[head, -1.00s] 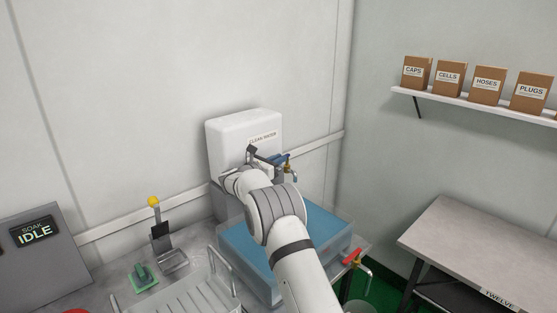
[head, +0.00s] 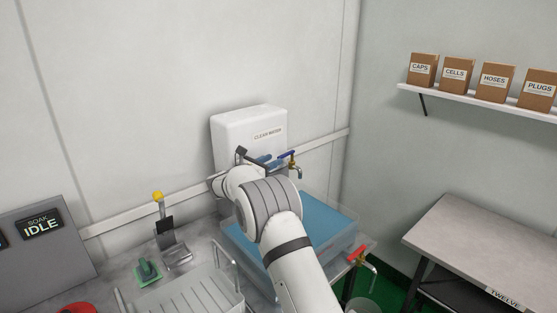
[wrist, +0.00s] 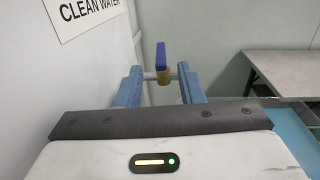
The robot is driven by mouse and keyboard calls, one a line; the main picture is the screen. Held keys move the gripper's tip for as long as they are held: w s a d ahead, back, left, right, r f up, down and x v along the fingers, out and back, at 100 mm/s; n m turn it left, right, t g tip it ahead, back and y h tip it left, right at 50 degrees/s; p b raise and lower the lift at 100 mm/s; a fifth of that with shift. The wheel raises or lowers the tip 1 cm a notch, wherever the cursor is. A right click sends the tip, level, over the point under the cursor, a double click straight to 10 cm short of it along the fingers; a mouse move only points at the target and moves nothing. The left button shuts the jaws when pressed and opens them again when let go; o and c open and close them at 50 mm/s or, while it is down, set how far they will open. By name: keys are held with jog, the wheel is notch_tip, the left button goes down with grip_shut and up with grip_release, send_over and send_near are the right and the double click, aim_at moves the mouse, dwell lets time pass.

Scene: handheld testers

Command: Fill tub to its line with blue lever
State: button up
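The blue lever (head: 287,155) sits on top of a tap under the white clean-water tank (head: 232,128). It also shows in the wrist view (wrist: 161,57). My gripper (head: 270,161) is just left of the lever. In the wrist view its blue fingers (wrist: 160,80) stand apart, with the lever beyond and between their tips and a gap on each side. The clear tub (head: 342,246) below the tap holds blue water (head: 312,217). My arm hides part of the tub. I cannot make out its line or any stream from the tap.
A red-handled tap (head: 357,256) is at the tub's front right, above a bucket (head: 362,305). A yellow-knobbed lever (head: 158,197), a green block (head: 147,270) and a grey drain rack (head: 195,300) are to the left. A soak panel (head: 42,228) reads IDLE. A side table (head: 480,235) stands right.

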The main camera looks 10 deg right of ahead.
jog(key=shift+v, duration=0.9)
